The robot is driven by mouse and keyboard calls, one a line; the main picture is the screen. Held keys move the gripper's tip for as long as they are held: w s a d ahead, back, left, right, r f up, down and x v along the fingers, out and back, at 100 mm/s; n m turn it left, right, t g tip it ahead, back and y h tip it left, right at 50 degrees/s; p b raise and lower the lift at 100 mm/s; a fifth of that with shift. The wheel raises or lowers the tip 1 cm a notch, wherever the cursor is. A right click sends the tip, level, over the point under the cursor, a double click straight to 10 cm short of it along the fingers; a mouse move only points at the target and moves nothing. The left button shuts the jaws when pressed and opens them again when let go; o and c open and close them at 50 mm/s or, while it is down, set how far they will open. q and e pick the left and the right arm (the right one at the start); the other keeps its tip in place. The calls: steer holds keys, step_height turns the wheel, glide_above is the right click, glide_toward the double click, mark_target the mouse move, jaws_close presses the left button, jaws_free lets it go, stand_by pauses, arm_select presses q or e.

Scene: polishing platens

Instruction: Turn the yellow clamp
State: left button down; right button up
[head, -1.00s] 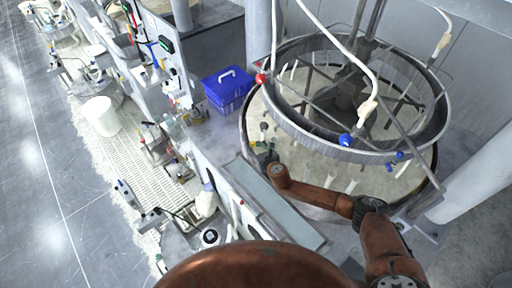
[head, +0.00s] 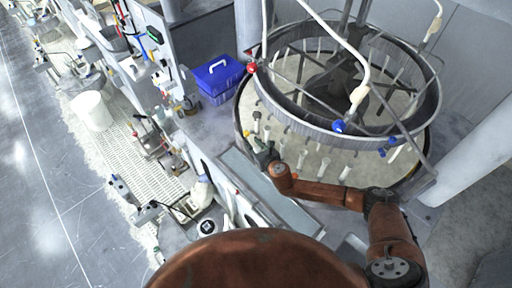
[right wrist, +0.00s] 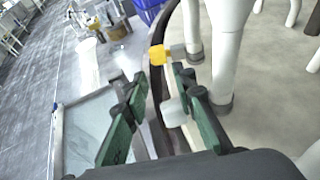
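The yellow clamp (right wrist: 158,55) shows in the right wrist view as a small yellow block on a grey stem, by the dark rim of the round platen. In the head view it is a tiny yellow spot (head: 246,133) on the platen's left edge. My right gripper (right wrist: 160,80) has its two green-and-black fingers spread, with the clamp just beyond the fingertips and no grip on it. In the head view this gripper (head: 263,152) is small and partly hidden by its own wrist. My left gripper is not in view.
White upright tubes (right wrist: 224,50) stand on the platen to the right. A metal ring frame (head: 340,128) hangs above the platen (head: 325,165). A blue box (head: 218,78) stands beyond on the bench.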

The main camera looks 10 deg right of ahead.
mark_target(256, 149)
steer(key=shift+s+d+r, duration=0.1)
steer(key=shift+s+d, duration=0.1)
steer(key=shift+s, duration=0.3)
steer(key=shift+s+d, duration=0.2)
steer(key=shift+s, duration=0.3)
steer(key=shift+s+d, duration=0.1)
steer(key=shift+s, duration=0.2)
steer(key=shift+s+f, duration=0.1)
steer(key=shift+f, duration=0.1)
steer(key=shift+s+d+r, duration=0.15)
steer(key=shift+s, duration=0.25)
steer(key=v, duration=0.3)
steer(key=r+v, duration=0.1)
steer(key=v, duration=0.2)
steer(key=shift+s+r, duration=0.15)
steer(key=shift+s, duration=0.05)
steer(key=shift+d+r, duration=0.1)
steer(key=shift+s, duration=0.1)
